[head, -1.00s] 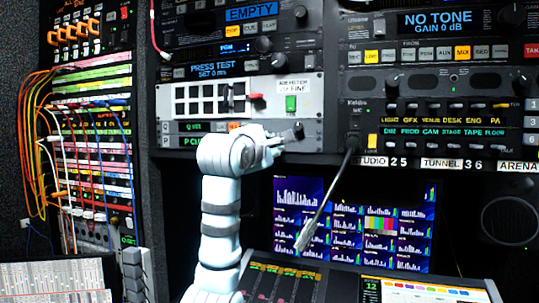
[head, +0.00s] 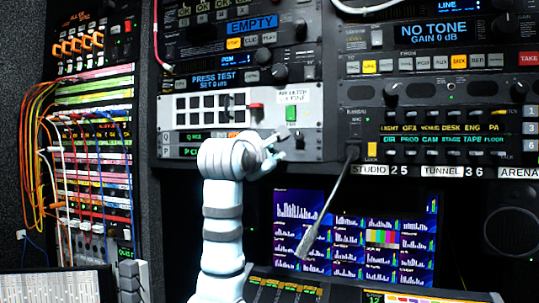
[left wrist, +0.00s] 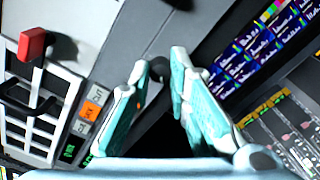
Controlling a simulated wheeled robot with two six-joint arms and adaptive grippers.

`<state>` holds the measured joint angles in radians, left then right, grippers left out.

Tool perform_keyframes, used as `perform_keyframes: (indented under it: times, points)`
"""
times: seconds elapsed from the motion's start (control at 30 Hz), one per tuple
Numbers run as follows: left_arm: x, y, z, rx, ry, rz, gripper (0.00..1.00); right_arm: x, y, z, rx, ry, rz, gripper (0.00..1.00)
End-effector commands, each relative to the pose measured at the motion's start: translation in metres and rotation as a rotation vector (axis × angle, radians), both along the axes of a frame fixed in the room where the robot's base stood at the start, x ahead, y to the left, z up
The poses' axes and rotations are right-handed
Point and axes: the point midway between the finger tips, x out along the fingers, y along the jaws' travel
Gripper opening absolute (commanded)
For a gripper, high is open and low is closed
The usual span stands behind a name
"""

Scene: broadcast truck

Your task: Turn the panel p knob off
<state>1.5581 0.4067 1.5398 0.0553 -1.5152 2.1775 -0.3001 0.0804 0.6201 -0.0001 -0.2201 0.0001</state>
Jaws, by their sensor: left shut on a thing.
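Panel P (head: 188,152) is the lower strip of a grey rack unit, with a green-lit label at its left end. Its dark round knob shows in the left wrist view (left wrist: 158,69), between the fingertips. My left gripper (head: 284,147) is at the right part of this strip, and its fingers (left wrist: 163,74) are shut on the knob. In the head view the gripper hides most of the knob, so its pointer setting cannot be read. Another dark knob (head: 300,133) sits just above, on the panel Q row. My right gripper is not in view.
A red-capped lever (left wrist: 32,44) and a green switch (head: 291,113) are above on the same unit. A grey gooseneck microphone (head: 328,210) hangs to the right. Monitor screens (head: 355,235) stand below, and patch cables (head: 35,150) are at left.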

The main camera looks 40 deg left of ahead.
Motion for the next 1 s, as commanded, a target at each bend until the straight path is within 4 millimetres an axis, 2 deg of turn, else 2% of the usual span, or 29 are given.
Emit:
perform_keyframes:
  times: [0.03,0.17,0.43,0.53,0.67,0.9,1.0]
  points:
    - [-0.001,0.0,0.004,0.003,-0.011,0.001,0.18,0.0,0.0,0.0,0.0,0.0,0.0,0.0]
    - [-0.001,0.0,0.003,0.003,-0.009,0.0,0.38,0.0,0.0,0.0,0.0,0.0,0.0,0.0]
    - [-0.001,0.0,0.002,0.002,-0.005,0.0,0.38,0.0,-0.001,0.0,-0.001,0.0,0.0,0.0]
    - [-0.007,-0.002,0.002,0.003,-0.006,0.0,0.38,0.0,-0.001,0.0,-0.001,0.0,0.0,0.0]
    - [-0.032,-0.012,0.002,0.005,-0.009,0.001,0.38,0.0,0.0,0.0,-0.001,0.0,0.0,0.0]
    - [-0.092,-0.035,0.001,0.005,-0.01,-0.001,0.38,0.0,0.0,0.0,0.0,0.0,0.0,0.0]
    - [-0.106,-0.04,0.0,0.004,-0.007,-0.001,0.38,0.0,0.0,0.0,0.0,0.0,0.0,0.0]
